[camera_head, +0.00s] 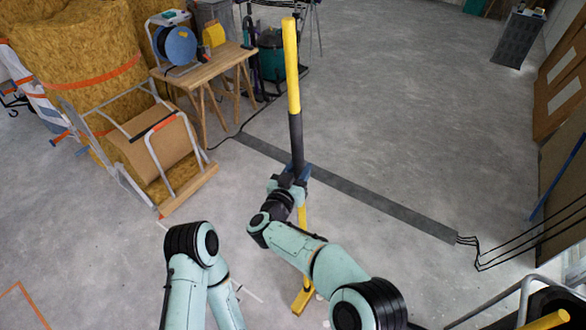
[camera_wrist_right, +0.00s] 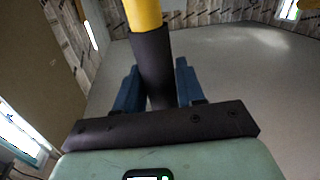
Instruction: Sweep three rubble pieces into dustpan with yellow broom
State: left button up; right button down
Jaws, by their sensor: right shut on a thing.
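The yellow broom (camera_head: 292,75) stands nearly upright in the head view, with a yellow upper handle, a black grip section and a yellow lower part. Its yellow foot (camera_head: 302,299) is low in the picture, partly behind my arm. My right gripper (camera_head: 294,174) is shut around the black section. In the right wrist view the broom's black sleeve (camera_wrist_right: 151,62) stands between the blue fingers of my right gripper (camera_wrist_right: 156,82). My left arm shows at the lower left, but its gripper is out of view. I cannot make out the dustpan or the rubble pieces.
A wooden trestle table (camera_head: 205,70) with a blue reel (camera_head: 181,46) stands at the upper left. A hand truck with a cardboard roll (camera_head: 160,148) stands left. A dark cable cover (camera_head: 370,196) crosses the floor. Open grey floor (camera_head: 410,110) lies behind it.

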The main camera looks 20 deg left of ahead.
pick_arm(q)
jog(key=shift+w+a+f+t+y+b, duration=0.6)
jog(key=shift+w+a+f+t+b, duration=1.25)
jog(key=shift+w+f+b, duration=3.2)
pick_arm(e)
jog(key=shift+s+d+r, duration=0.2)
jog(key=shift+s+d, duration=1.75)
jog(key=shift+d, duration=6.1)
jog(key=shift+s+d+r, duration=0.2)
jog(key=shift+s+d, duration=1.7)
jog(key=shift+d, duration=6.1)
jog(key=shift+s+d+r, duration=0.2)
jog(key=shift+s+d, duration=1.75)
jog(key=shift+d, duration=6.1)
pick_arm(q)
jog(key=s+d+r+g+h+p, duration=0.1)
jog(key=s+d+r+g+p, duration=0.2)
jog(key=s+r+p, duration=0.4)
jog(key=shift+s+d+r, duration=0.2)
jog(key=shift+s+d, duration=0.1)
jog(key=shift+s, duration=0.7)
pick_arm(e)
jog(key=w+a+r, duration=0.1)
jog(key=a+r, duration=0.2)
jog(key=a, duration=0.3)
jog(key=w+a+r, duration=0.2)
jog(key=a+r, duration=0.2)
jog(key=a, duration=0.3)
jog(key=shift+w+f, duration=0.1)
